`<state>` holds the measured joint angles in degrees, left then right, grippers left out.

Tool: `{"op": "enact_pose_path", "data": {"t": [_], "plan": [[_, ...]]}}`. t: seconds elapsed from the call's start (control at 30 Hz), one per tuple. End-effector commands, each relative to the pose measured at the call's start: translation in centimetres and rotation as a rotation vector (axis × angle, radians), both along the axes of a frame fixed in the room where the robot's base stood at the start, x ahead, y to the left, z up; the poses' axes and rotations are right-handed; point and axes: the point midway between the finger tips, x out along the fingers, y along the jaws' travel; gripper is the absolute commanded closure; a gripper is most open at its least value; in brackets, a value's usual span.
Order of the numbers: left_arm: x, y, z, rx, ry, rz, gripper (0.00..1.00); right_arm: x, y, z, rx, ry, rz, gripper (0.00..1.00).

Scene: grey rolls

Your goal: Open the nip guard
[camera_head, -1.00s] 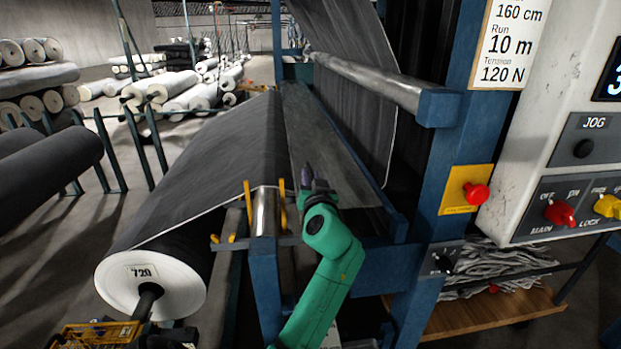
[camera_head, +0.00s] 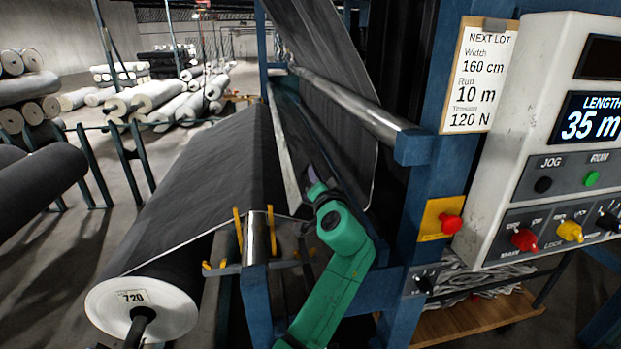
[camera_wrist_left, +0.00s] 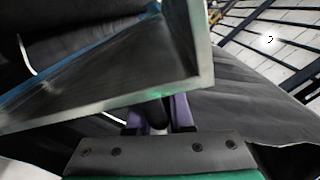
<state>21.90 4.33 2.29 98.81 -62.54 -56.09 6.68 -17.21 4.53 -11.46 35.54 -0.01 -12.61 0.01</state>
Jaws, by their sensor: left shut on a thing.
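The nip guard (camera_head: 283,150) is a long grey metal panel between the dark fabric and the blue machine frame. It now stands tilted, with its pale edge showing. My left gripper (camera_head: 311,177) is at the guard's near end. In the left wrist view, the guard (camera_wrist_left: 110,92) fills the upper left, and the purple fingers of my left gripper (camera_wrist_left: 159,118) are closed around a dark round handle (camera_wrist_left: 158,106) below its edge. The fingers partly hide the handle. My right gripper is not in view.
A dark fabric roll (camera_head: 143,310) marked 720 stands at the front left. A steel roller (camera_head: 355,108) runs above the guard. The blue post (camera_head: 425,170), red stop button (camera_head: 450,223) and control panel (camera_head: 535,150) are to the right of my arm.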

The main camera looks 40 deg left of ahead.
Motion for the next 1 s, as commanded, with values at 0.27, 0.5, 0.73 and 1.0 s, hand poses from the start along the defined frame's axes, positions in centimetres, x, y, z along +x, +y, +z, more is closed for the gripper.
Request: {"op": "enact_pose_path", "data": {"t": [0.27, 0.5, 0.73, 1.0], "plan": [[0.33, -0.29, 0.78, 0.025, 0.017, -0.003, 1.00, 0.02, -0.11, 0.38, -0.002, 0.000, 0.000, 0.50], [0.33, -0.29, 0.75, 0.024, 0.017, -0.003, 1.00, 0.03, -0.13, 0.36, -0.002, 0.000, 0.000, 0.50], [0.32, -0.26, 0.56, 0.021, 0.020, -0.001, 0.53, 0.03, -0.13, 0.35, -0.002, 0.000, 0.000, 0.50], [0.01, -0.72, 0.30, 0.020, 0.020, -0.002, 0.53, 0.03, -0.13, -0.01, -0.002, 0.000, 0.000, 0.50]]}}
